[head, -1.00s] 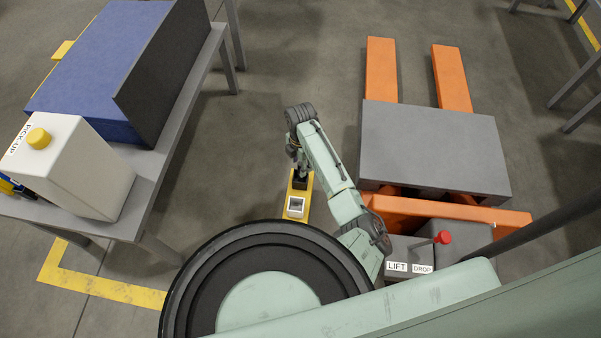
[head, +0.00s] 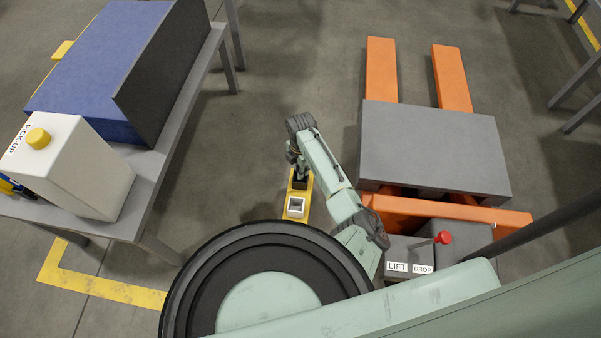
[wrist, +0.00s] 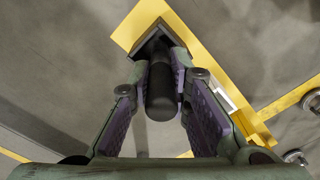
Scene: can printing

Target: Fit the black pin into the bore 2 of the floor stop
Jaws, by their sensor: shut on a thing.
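The floor stop is a yellow plate (head: 306,206) on the floor, left of my arm in the head view; it also shows in the wrist view (wrist: 190,37). A light-rimmed square socket (head: 295,207) stands at its near end, and a dark square socket (wrist: 150,47) at its far end. My gripper (wrist: 160,68) is shut on the black pin (wrist: 161,95), with a finger on each side. The pin lines up with the dark socket in the wrist view. Whether its far end is inside is hidden. I cannot read which socket is bore 2.
An orange pallet truck (head: 440,208) with a grey deck (head: 435,148) stands to the right. A grey table (head: 150,185) with a blue box (head: 95,70) and a white pick-up box (head: 75,170) stands to the left.

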